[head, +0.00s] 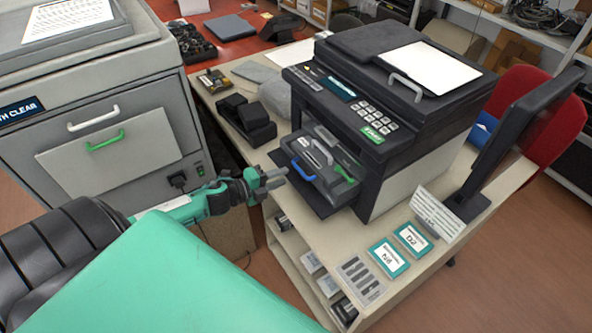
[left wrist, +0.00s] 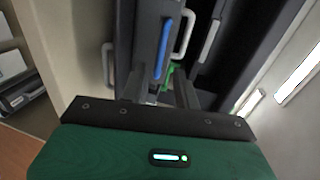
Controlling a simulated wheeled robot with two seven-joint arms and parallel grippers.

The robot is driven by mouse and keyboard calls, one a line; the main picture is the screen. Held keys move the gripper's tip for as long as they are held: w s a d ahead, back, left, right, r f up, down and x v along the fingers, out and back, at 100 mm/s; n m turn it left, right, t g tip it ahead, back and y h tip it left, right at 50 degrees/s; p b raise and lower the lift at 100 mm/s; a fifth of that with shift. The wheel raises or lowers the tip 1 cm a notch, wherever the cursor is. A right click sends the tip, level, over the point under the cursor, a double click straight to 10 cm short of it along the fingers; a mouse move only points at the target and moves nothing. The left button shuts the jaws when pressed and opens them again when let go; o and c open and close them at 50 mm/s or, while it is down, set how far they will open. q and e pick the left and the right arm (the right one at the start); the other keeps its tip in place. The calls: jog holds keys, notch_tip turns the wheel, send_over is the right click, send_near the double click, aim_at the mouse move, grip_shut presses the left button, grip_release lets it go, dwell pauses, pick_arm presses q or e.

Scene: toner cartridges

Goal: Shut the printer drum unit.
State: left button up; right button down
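The black printer (head: 385,90) stands on the light bench with its front open. The dark drum unit (head: 322,170) sticks out of the front opening. It has a blue handle (head: 303,171), a pale grey handle (head: 322,150) and a green lever (head: 345,174). My left gripper (head: 284,176) is just left of the drum unit's front, apart from it in the head view, with its fingers spread and nothing between them. In the left wrist view the blue handle (left wrist: 163,48) and green lever (left wrist: 168,74) lie beyond the fingertips. My right gripper is not in view.
A monitor (head: 515,135) and a propped card (head: 437,213) stand right of the printer. Two teal-edged boxes (head: 388,257) lie on the bench's front part. Black blocks (head: 245,118) sit left of the printer. A large grey cabinet (head: 95,110) stands at the left.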

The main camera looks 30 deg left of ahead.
aim_at(299, 171)
pick_arm(q)
jog(key=shift+p+x, duration=0.7)
jog(key=shift+x, duration=2.5)
grip_shut()
